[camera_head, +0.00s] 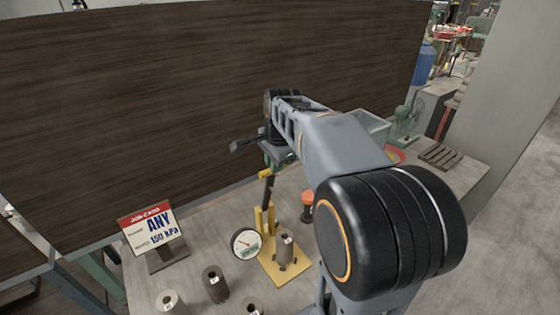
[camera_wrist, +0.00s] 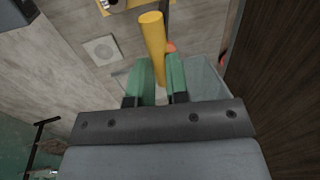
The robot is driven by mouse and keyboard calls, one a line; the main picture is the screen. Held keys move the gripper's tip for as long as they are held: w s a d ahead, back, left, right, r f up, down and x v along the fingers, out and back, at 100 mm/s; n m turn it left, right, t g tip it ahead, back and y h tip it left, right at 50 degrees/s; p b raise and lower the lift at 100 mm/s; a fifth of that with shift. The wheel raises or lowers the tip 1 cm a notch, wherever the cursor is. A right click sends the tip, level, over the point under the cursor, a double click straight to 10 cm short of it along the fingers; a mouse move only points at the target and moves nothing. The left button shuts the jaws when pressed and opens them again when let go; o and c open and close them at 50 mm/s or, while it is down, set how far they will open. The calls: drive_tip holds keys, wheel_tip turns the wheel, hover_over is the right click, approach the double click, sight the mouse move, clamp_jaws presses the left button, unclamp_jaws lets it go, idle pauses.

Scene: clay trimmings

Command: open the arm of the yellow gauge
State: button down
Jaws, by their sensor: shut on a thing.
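The yellow gauge stands on the table with a yellow base plate (camera_head: 294,268), a round white dial (camera_head: 245,243) and a yellow upright (camera_head: 264,219). Its arm (camera_head: 267,188) rises from the upright, dark along the middle with a yellow end near my gripper. A grey clay cylinder (camera_head: 285,250) stands on the base plate. My gripper (camera_wrist: 162,68) has green fingers, shut on the yellow end of the arm (camera_wrist: 153,34). In the head view, my arm and wrist partly hide the grip.
Loose cylinders (camera_head: 215,284) stand in front. An orange-and-black item (camera_head: 307,207) is right of the gauge. A dark wooden panel (camera_head: 170,90) rises behind. A green fan (camera_head: 408,114) and slatted rack (camera_head: 440,156) are at right.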

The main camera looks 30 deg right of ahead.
drive_tip(key=shift+s+a+f+g, duration=0.1)
drive_tip(key=shift+f+g, duration=0.2)
drive_tip(key=shift+f, duration=0.6)
drive_tip(key=c, duration=1.5)
unclamp_jaws()
drive_tip(key=o, duration=0.3)
drive_tip(key=w, duration=0.1)
drive_tip(key=w+f, duration=0.1)
drive_tip(key=w, duration=0.1)
drive_tip(key=shift+a, duration=0.1)
drive_tip(key=shift+o, duration=0.8)
drive_tip(key=shift+s+r, duration=0.25)
drive_tip(key=shift+s, duration=0.1)
drive_tip(key=shift+o, duration=0.3)
drive_tip(key=shift+s+r, duration=0.35)
drive_tip(key=shift+s, duration=0.35)
drive_tip(key=shift+w, duration=0.25)
wheel_tip(320, 180, up, 14)
drive_tip(key=s, duration=0.2)
drive_tip(key=shift+s+d+f+b, duration=0.25)
drive_tip(key=shift+s+b, duration=0.05)
drive_tip(key=shift+b, duration=0.1)
